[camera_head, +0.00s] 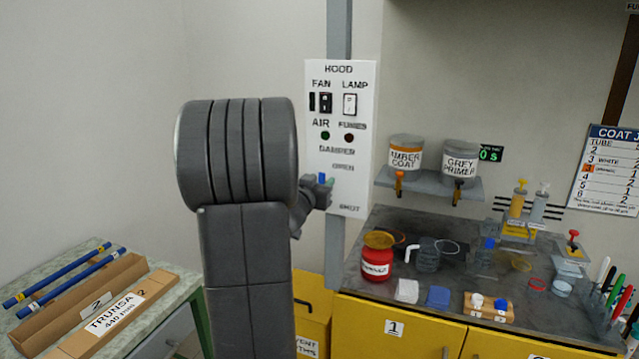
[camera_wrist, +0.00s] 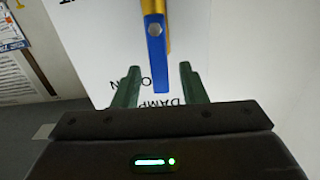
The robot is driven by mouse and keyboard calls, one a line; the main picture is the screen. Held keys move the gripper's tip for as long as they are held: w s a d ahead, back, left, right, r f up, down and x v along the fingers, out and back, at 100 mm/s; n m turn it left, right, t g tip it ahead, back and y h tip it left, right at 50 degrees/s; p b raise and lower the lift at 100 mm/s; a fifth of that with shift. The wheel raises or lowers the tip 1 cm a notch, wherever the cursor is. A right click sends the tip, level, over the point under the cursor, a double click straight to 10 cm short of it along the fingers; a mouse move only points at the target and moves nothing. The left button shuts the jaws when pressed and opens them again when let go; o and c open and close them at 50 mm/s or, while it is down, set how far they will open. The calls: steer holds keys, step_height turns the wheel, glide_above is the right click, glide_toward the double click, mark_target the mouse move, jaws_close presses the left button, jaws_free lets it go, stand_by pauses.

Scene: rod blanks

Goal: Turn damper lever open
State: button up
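The damper lever (camera_wrist: 156,55) has a blue handle and a yellow part at the top edge of the wrist view. Its blue end lies between the two green fingers of my gripper (camera_wrist: 160,85), with a visible gap on each side. The fingers are apart. In the head view my gripper (camera_head: 325,188) is at the white hood panel (camera_head: 352,130), beside the OPEN and SHUT labels. The wrist view shows the panel upside down, with the DAMPER and OPEN lettering partly covered. My gripper and arm hide most of the lever in the head view.
The panel's fan and lamp switches (camera_head: 349,104) sit above. To the right, a shelf (camera_head: 422,183) holds two paint cans over a grey bench (camera_head: 400,262) with a red jar (camera_head: 377,264) and small items. At lower left, a table holds blue rods (camera_head: 70,283) and cardboard boxes.

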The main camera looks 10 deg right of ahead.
jaws_close()
steer(key=shift+a+r+n+p, duration=0.1)
steer(key=shift+n+p, duration=0.2)
steer(key=shift+p, duration=0.5)
jaws_free()
steer(key=b+v, duration=0.2)
steer(key=v, duration=1.1)
steer(key=shift+s+a, duration=0.3)
